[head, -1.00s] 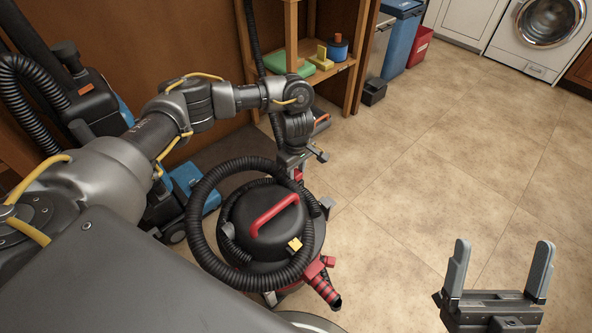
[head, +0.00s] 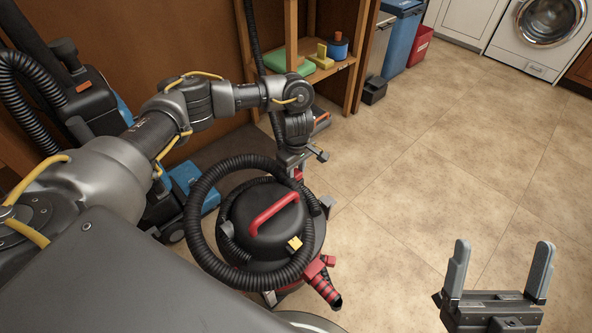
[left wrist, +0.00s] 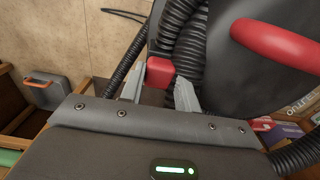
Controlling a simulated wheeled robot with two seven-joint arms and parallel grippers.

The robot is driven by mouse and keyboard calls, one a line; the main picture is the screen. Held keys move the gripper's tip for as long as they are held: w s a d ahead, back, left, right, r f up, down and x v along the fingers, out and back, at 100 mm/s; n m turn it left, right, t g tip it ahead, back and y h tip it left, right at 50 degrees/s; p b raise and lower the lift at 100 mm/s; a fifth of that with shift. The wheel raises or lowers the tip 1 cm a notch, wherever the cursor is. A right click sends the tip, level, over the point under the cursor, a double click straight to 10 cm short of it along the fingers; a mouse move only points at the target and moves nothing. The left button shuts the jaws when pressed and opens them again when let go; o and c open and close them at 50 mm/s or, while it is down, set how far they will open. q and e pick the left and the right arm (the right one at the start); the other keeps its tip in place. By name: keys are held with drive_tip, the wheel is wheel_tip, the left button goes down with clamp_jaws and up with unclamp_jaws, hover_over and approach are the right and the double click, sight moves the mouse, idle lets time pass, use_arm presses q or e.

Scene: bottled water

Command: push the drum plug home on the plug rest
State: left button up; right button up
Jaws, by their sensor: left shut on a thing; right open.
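My left gripper (head: 293,165) is shut on a small red block, which I take to be the drum plug (left wrist: 160,72). In the left wrist view the block sits between the fingers, beside the ribbed black hose. In the head view the red block (head: 298,174) shows just behind the black drum vacuum (head: 262,228), mostly hidden by the gripper. I cannot make out the plug rest or how far the plug is seated. My right gripper (head: 501,245) is open and empty over the floor at the lower right.
A coiled black hose (head: 198,225) wraps the drum, which has a red handle (head: 274,214) and a red-banded nozzle (head: 325,288). A blue machine (head: 188,183) stands to the left, wooden shelves (head: 335,80) behind. The tiled floor (head: 425,160) to the right is clear.

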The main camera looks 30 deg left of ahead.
use_arm(q)
drive_tip(key=shift+f+b, duration=0.25)
drive_tip(key=shift+b, duration=0.05)
idle(0.5)
drive_tip(key=o, duration=1.1)
drive_tip(key=shift+o, duration=0.2)
wheel_tip(320, 180, up, 10)
drive_tip(key=p, duration=0.4)
drive_tip(key=shift+f, duration=0.25)
drive_tip(key=shift+r, duration=0.7)
